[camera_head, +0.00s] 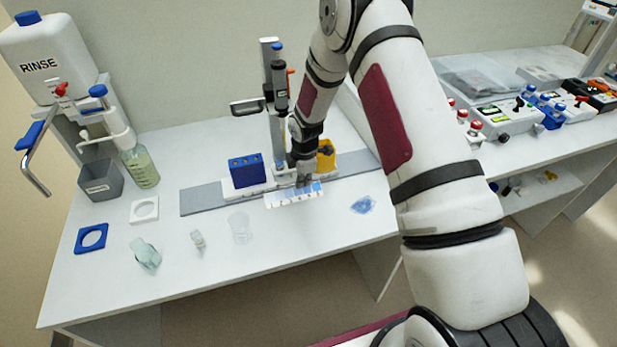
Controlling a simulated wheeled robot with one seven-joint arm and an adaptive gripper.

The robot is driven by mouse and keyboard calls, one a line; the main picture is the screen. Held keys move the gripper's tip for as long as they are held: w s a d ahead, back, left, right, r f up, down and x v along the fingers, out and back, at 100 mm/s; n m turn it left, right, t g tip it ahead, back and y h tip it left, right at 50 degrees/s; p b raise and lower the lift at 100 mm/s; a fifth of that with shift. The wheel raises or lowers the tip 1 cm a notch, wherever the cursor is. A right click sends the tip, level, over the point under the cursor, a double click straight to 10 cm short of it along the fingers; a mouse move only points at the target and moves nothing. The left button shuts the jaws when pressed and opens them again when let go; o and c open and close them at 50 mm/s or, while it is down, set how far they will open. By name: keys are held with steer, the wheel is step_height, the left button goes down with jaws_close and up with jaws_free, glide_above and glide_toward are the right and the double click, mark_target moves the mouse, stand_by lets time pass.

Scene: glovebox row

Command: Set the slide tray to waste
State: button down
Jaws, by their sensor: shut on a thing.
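A long grey rail (203,199) lies across the bench. On it sits what looks like the slide tray, a white base (229,190) that carries a blue rack (245,171) on the left and a yellow block (327,155) on the right. A white plate with marks and blue patches (283,199) is at its front edge; I cannot read the marks. My gripper (304,180) points down at the tray's front, right of the blue rack. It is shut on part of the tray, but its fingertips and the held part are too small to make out.
A dispenser column (275,90) stands behind the tray. At left are a RINSE tank (47,65), a grey bin (101,181) and a bottle (141,167). Clear glassware (240,227) and a blue patch (363,205) lie in front. Devices (505,118) stand at right.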

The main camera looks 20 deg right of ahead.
steer(key=a+b, duration=0.2)
steer(key=a, duration=1)
steer(key=shift+a, duration=0.4)
steer(key=c, duration=1.7)
jaws_free()
steer(key=shift+a, duration=0.1)
steer(key=shift+r, duration=0.55)
steer(key=r, duration=0.3)
steer(key=s+r, duration=0.1)
steer(key=r, duration=0.3)
steer(key=s+r, duration=0.1)
steer(key=r, duration=0.2)
steer(key=shift+s+r, duration=0.15)
steer(key=shift+r, duration=0.15)
